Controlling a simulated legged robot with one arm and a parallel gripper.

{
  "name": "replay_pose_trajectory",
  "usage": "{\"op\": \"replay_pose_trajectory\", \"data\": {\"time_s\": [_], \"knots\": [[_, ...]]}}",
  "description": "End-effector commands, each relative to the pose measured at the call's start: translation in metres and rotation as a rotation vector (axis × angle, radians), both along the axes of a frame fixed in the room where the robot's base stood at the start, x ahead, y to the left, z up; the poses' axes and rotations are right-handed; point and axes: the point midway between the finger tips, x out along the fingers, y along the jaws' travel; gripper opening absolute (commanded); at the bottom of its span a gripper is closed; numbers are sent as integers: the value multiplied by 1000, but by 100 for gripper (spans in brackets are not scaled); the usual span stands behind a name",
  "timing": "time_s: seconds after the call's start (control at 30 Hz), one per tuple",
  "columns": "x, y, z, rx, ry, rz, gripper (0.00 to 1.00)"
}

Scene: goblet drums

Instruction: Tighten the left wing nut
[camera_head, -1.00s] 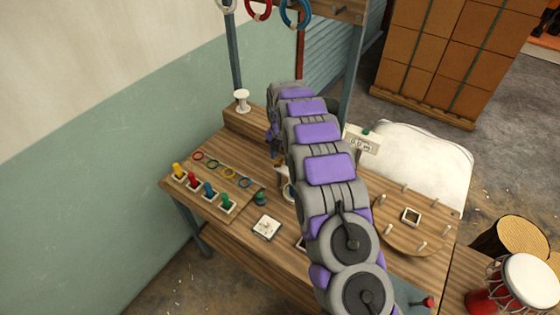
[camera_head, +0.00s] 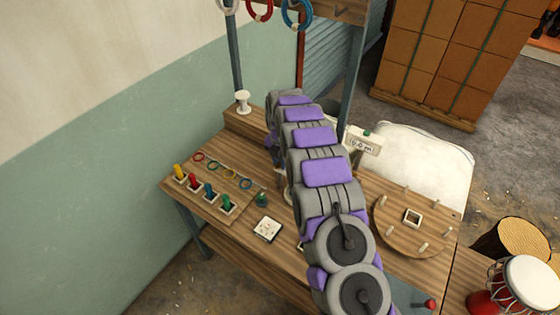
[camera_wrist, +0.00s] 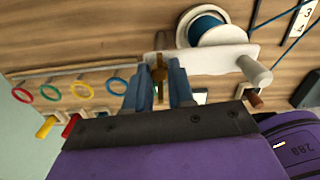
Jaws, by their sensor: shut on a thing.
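In the wrist view, a brass-brown wing nut (camera_wrist: 158,72) sits at the left end of a white bracket (camera_wrist: 222,60). My gripper (camera_wrist: 159,84) has its two blue-grey fingers on either side of this wing nut, closed on it. A second brownish piece (camera_wrist: 254,99), perhaps the right wing nut, shows at the bracket's right end by a white cylinder (camera_wrist: 255,71). A spool with blue winding (camera_wrist: 207,30) sits at the bracket. In the head view, my arm hides my gripper and the wing nuts.
Coloured rings (camera_head: 229,174) and coloured pegs (camera_head: 194,183) lie on the workbench's (camera_head: 265,257) left side. A round pegged board (camera_head: 392,234) is at right, beside a red drum (camera_head: 485,301). A white spool (camera_head: 242,101) stands at the back. A white display (camera_head: 362,144) is behind my arm.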

Motion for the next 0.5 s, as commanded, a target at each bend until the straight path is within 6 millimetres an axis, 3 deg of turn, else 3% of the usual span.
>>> {"op": "replay_pose_trajectory", "data": {"time_s": [0.5], "knots": [[-2,2,-1,0,7,-61,0]]}}
